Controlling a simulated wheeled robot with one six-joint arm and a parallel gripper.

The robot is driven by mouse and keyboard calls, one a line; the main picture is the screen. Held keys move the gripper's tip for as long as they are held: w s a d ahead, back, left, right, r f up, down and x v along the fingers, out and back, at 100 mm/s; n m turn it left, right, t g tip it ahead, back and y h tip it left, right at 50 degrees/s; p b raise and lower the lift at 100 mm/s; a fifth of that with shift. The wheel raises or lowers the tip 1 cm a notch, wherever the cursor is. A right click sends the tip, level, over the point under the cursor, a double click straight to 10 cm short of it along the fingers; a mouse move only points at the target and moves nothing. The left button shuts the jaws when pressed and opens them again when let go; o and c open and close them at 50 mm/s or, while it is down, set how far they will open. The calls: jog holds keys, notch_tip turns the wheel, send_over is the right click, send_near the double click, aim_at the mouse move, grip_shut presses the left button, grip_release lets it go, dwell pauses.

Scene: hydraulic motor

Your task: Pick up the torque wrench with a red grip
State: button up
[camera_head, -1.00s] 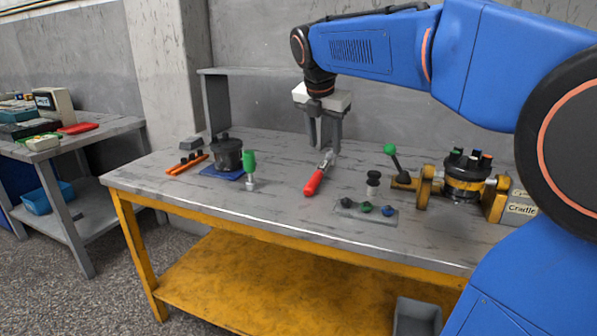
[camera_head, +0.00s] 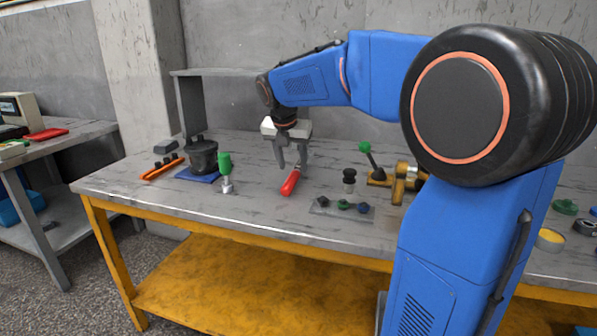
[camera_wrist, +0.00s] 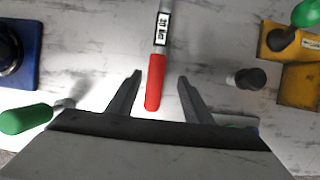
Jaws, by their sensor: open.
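The torque wrench (camera_head: 291,181) lies on the workbench, its red grip toward the front edge. In the wrist view its red grip (camera_wrist: 155,82) lies between my two fingers, and its metal shaft with a small label (camera_wrist: 162,27) runs up out of the picture. My gripper (camera_head: 291,166) is open and points down over the wrench. In the wrist view the fingers (camera_wrist: 159,76) stand apart on either side of the grip, with gaps to it. The wrench's head end is hidden behind my gripper in the head view.
A small plate with several knobs (camera_head: 323,207) and a yellow cradle with a green-knobbed lever (camera_head: 379,177) are to the right. Bare bench surrounds the wrench.

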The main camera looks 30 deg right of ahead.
aim_at(293, 174)
jog(key=shift+w+x, duration=0.2)
jog(key=shift+x, duration=1.35)
jog(key=shift+w+x, duration=0.15)
jog(key=shift+x, duration=1.4)
jog(key=shift+a+r, duration=0.1)
jog(key=shift+a, duration=0.05)
grip_shut()
